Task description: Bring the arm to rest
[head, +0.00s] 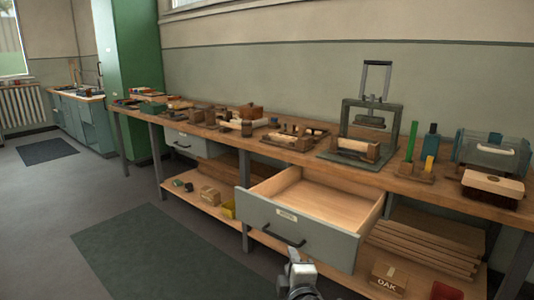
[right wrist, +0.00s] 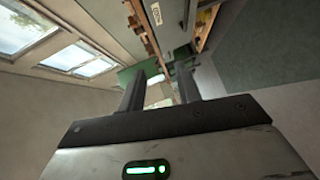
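My right gripper (head: 296,268) shows at the bottom middle of the head view, in front of the open drawer and apart from it. In the right wrist view its two dark fingers stand apart with nothing between them (right wrist: 160,72). It is open and empty. My left gripper is in neither view. The grey-fronted drawer (head: 285,228) under the workbench is pulled out, and the part of its inside that shows is empty.
The workbench (head: 330,172) carries a press (head: 373,115), a block with coloured sticks (head: 415,172) and several wooden parts. Its lower shelf holds boards (head: 425,248) and an OAK box (head: 389,276). The floor mat (head: 165,250) at left is clear.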

